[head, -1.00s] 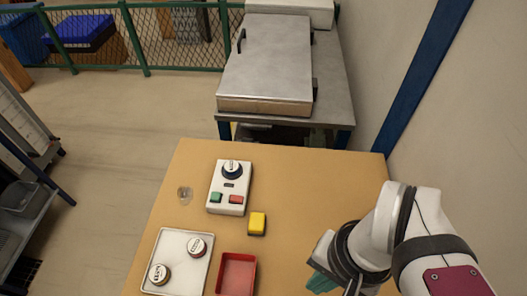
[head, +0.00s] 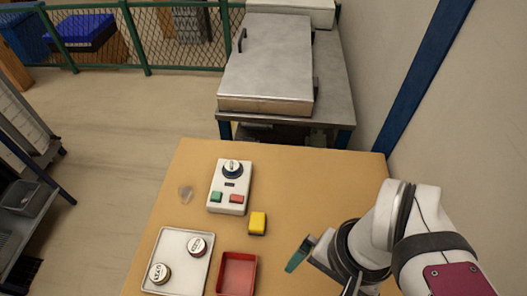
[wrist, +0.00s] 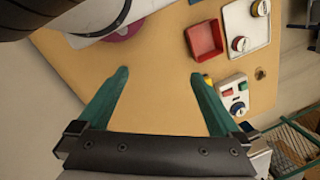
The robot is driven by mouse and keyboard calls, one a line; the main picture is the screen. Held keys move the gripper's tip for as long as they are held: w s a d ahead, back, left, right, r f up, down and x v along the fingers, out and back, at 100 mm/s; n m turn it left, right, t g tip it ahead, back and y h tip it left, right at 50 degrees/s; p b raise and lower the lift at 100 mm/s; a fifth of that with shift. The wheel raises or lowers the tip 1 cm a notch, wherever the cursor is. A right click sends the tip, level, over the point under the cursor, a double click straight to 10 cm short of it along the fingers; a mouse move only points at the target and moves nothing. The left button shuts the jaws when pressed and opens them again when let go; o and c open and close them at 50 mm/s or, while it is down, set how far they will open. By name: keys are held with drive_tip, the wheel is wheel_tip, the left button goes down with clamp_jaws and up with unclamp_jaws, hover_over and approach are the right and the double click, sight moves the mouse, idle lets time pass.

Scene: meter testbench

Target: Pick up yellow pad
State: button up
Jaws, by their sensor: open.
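The yellow pad (head: 258,223) is a small yellow block lying on the tan table, just right of the white control box. In the wrist view the yellow pad (wrist: 208,79) shows only partly, beside the tip of one finger. My gripper (head: 298,256) is to the right of the pad and nearer the front, apart from it. Its two teal fingers (wrist: 158,72) are spread wide in the wrist view, with only bare table between them.
The white control box (head: 230,187) with green and red buttons stands left of the pad. A red tray (head: 254,258) and a white tray (head: 203,243) with two round meters lie at the front. A small clear object (head: 185,193) is left of the box. The table's right side is bare.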

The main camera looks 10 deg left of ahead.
drive_tip(key=w+a+m, duration=0.2)
drive_tip(key=w+m, duration=0.2)
drive_tip(key=w, duration=0.3)
drive_tip(key=m+h, duration=0.2)
drive_tip(key=m, duration=0.6)
hover_over(257, 221)
wheel_tip(257, 221, down, 6)
wheel_tip(257, 221, down, 16)
drive_tip(key=shift+r, duration=0.15)
drive_tip(key=c, duration=1.3)
